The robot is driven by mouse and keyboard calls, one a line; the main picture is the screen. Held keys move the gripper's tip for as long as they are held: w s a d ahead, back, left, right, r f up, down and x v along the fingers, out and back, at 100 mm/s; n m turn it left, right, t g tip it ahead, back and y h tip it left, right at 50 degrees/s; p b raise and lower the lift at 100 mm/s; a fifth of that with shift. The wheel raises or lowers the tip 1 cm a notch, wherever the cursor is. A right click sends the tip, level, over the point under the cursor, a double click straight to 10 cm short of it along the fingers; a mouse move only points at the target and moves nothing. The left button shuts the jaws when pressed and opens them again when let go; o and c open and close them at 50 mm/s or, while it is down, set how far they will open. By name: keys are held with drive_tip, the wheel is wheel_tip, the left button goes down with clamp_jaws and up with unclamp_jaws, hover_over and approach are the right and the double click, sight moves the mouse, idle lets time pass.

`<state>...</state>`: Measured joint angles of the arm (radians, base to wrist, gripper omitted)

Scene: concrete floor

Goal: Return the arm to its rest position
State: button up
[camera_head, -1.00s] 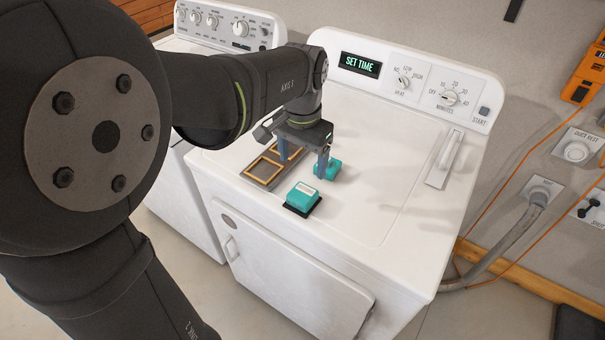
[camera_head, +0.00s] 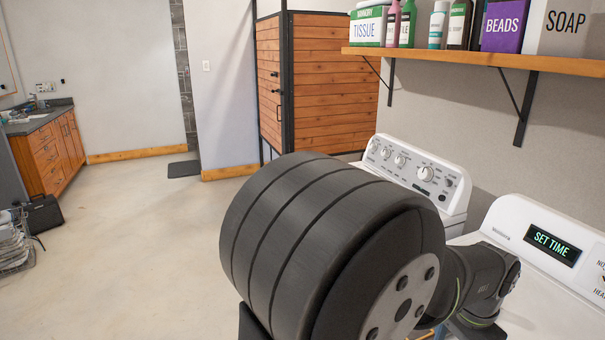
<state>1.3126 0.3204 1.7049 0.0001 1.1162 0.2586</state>
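My arm fills the lower middle, its large dark joint in front of the washer and its thinner forearm reaching right over the dryer (camera_head: 510,232). My gripper (camera_head: 470,329) shows only as a small grey-blue part at the bottom edge, below the wrist. Its fingertips are cut off by the frame, so whether it is open or shut, or holds anything, is hidden. The dryer's display reads SET TIME. The teal blocks and the framed tray on the dryer top are out of view.
A washer (camera_head: 447,199) stands behind my arm. A wooden shelf (camera_head: 480,61) with bottles and boxes hangs above. A wooden cabinet (camera_head: 335,85) stands at the back. A counter with drawers (camera_head: 48,155) is at far left. The floor (camera_head: 140,240) between is clear.

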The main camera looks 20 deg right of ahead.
wheel_tip(320, 180, down, 6)
drive_tip(key=shift+r, duration=1.9)
drive_tip(key=shift+f, duration=0.1)
